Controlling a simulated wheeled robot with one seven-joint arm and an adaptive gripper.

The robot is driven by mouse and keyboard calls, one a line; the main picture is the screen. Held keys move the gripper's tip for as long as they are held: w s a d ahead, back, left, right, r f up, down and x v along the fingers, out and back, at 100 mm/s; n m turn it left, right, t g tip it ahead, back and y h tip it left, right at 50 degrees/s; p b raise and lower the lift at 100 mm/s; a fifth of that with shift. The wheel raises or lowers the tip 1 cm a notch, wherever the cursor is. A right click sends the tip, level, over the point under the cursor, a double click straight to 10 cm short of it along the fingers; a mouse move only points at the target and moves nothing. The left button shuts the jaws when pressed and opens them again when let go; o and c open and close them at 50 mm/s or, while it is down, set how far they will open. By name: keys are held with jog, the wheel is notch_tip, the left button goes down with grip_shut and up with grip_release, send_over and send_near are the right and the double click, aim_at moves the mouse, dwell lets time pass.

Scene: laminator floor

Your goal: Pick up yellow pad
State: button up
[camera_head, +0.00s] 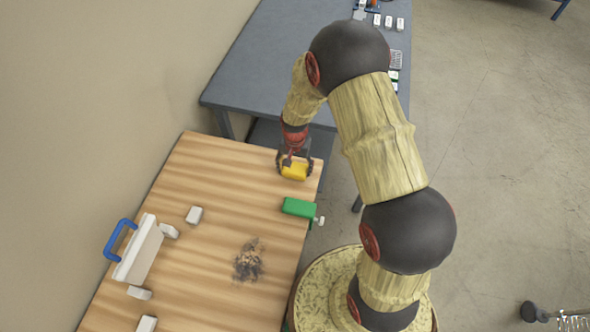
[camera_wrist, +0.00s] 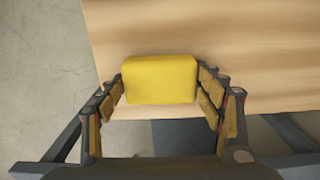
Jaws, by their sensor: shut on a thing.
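The yellow pad (camera_head: 294,171) is at the far right corner of the wooden table in the head view. It is a small rounded block, and it fills the middle of the wrist view (camera_wrist: 160,79). My gripper (camera_head: 294,168) is shut on the yellow pad, with a finger on each of its two short sides; the fingers also show in the wrist view (camera_wrist: 161,88). I cannot tell whether the pad touches the table or is slightly above it.
The wooden table (camera_head: 200,275) also holds a green block (camera_head: 299,207), a white plate with a blue handle (camera_head: 138,250), several small white blocks and a dark smudge (camera_head: 248,261). A grey table (camera_head: 265,70) with small items stands behind. Open floor lies right.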

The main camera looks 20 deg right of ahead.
aim_at(295, 169)
jog(key=shift+r, duration=0.1)
jog(key=shift+r, duration=0.25)
jog(key=r, duration=0.3)
jog(key=shift+s+r+p, duration=0.2)
jog(key=shift+s+p, duration=0.15)
jog(key=s+a+r+p, duration=0.1)
jog(key=s+a+r, duration=0.1)
jog(key=s+r, duration=0.7)
jog(key=shift+s+p, duration=0.3)
jog(key=shift+s, duration=1.8)
jog(key=shift+a, duration=0.1)
